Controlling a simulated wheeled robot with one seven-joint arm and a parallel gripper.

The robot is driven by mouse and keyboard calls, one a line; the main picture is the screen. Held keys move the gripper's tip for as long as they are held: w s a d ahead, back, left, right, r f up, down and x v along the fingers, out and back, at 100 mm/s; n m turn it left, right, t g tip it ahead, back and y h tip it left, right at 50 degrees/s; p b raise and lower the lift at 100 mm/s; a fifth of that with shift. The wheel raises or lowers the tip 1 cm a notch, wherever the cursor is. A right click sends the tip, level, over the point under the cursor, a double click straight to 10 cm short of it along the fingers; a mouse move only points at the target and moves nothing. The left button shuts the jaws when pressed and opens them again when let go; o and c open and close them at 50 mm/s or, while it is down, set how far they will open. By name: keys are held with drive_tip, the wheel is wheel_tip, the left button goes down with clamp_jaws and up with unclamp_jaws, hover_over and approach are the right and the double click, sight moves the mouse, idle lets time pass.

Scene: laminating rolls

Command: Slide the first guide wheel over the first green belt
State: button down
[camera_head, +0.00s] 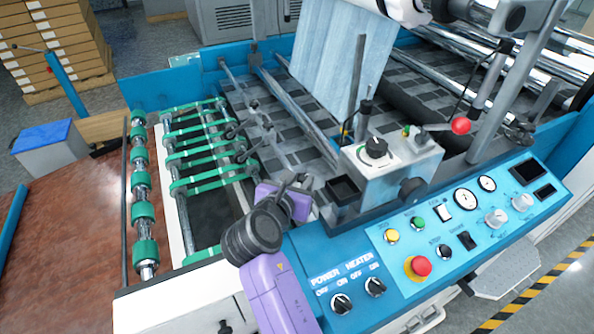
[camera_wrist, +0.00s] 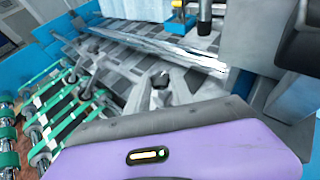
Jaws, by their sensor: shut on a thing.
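My gripper (camera_head: 284,196), purple, is at the inner side of the control panel. It is shut on a dark guide wheel piece (camera_head: 287,183), most of which its fingers hide. The fingertips are hidden there.
Other dark guide wheels (camera_head: 240,155) stand on a bar beside the belts. A grey metal box (camera_head: 392,165) with a red-knobbed lever stands right of my gripper. The blue control panel (camera_head: 450,225) with knobs and a red button lies close by. A blue-white film (camera_head: 342,55) hangs behind.

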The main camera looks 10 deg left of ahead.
drive_tip(key=shift+s+d+p, duration=0.4)
drive_tip(key=shift+s+p, duration=0.05)
drive_tip(key=shift+s, duration=0.15)
drive_tip(key=shift+s+d+p, duration=0.35)
drive_tip(key=shift+s+p, duration=0.05)
drive_tip(key=shift+s, duration=0.15)
drive_tip(key=c, duration=1.1)
unclamp_jaws()
drive_tip(key=shift+c, duration=0.2)
drive_tip(key=shift+s, duration=0.1)
drive_tip(key=v, duration=0.7)
drive_tip(key=shift+s+a+r, duration=0.1)
drive_tip(key=shift+s+r, duration=0.1)
drive_tip(key=shift+s, duration=0.05)
